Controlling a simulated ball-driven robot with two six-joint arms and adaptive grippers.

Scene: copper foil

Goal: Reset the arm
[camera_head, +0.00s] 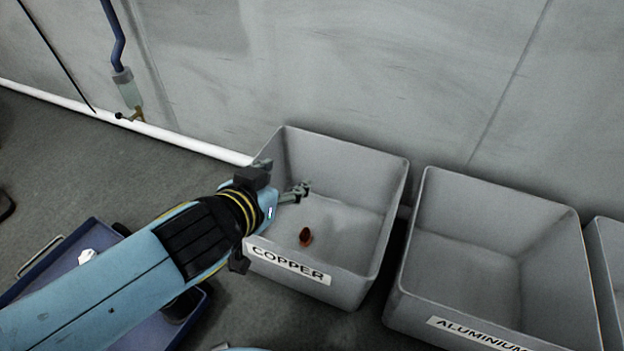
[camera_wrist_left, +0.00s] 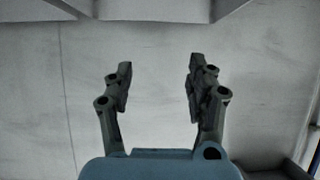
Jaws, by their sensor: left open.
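My left arm reaches in from the left in the head view. Its gripper (camera_head: 282,180) is over the left part of the grey bin labelled COPPER (camera_head: 375,245). In the left wrist view the two fingers of the left gripper (camera_wrist_left: 158,82) stand apart with nothing between them. A small reddish-brown piece of copper foil (camera_head: 306,236) lies inside the COPPER bin, near its front wall, apart from the gripper. My right gripper is not in view.
A grey bin labelled ALUMINIUM (camera_head: 560,265) stands to the right, and another bin (camera_head: 609,250) is cut off at the right edge. A blue tray (camera_head: 82,237) with a white crumpled thing (camera_head: 87,256) is at the lower left, partly behind my arm. A grey wall (camera_head: 340,70) rises behind the bins.

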